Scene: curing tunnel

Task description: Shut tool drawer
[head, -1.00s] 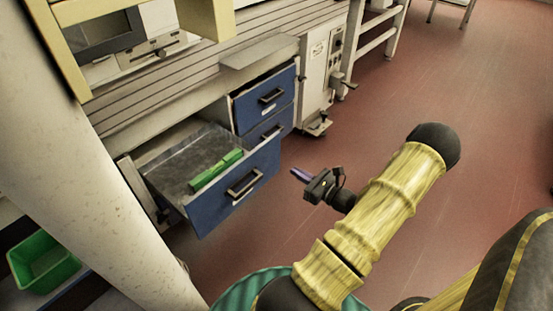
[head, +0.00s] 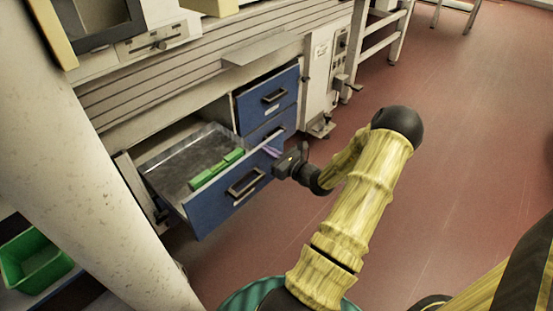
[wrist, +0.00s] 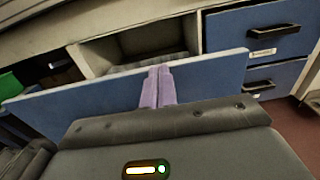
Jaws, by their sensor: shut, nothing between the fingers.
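The tool drawer (head: 210,208) stands pulled out of the bench. It has a blue front, a dark handle (head: 245,182) and a grey metal inside. Green objects (head: 215,172) lie in it. My gripper (head: 268,151) is shut and empty, with purple fingers at the right end of the drawer front. In the wrist view the shut fingers (wrist: 158,86) overlap the blue drawer front (wrist: 215,74) and their tips reach about its top edge. I cannot tell whether they touch it. The drawer's handle is not seen in the wrist view.
Two shut blue drawers, the upper one (head: 272,92) with a dark handle, sit right of the open one. A grey machine (head: 320,68) stands beyond them. A green bin (head: 35,262) is at lower left. The red floor (head: 450,130) to the right is clear.

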